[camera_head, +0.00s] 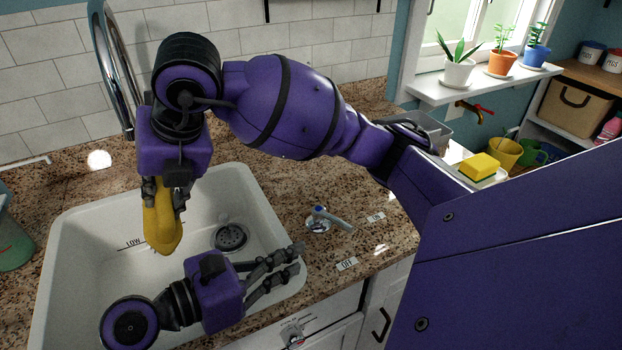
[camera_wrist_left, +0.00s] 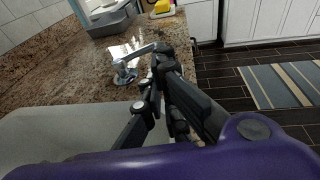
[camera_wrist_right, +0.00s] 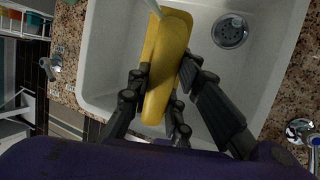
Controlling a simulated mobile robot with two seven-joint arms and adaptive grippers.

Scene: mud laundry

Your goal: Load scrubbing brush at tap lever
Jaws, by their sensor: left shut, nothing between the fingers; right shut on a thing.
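My right gripper (camera_head: 164,204) is shut on a long yellow thing (camera_head: 160,232) and holds it over the sink, pointing down. It also shows in the right wrist view (camera_wrist_right: 166,70). No bristles show, so I cannot tell if it is the scrubbing brush. The tap lever (camera_head: 333,218) stands on the counter right of the sink, its handle pointing right between the ON label (camera_head: 376,217) and OFF label (camera_head: 347,264). It also shows in the left wrist view (camera_wrist_left: 135,57). My left gripper (camera_head: 297,257) is shut and empty, near the sink's right rim, short of the lever.
The white sink (camera_head: 65,240) has a drain (camera_head: 232,236) and a LOW mark. A tall chrome tap (camera_head: 110,75) arches behind my right gripper. A yellow sponge (camera_head: 479,166) lies on a tray at the right. A greenish container (camera_head: 12,240) stands at the left edge.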

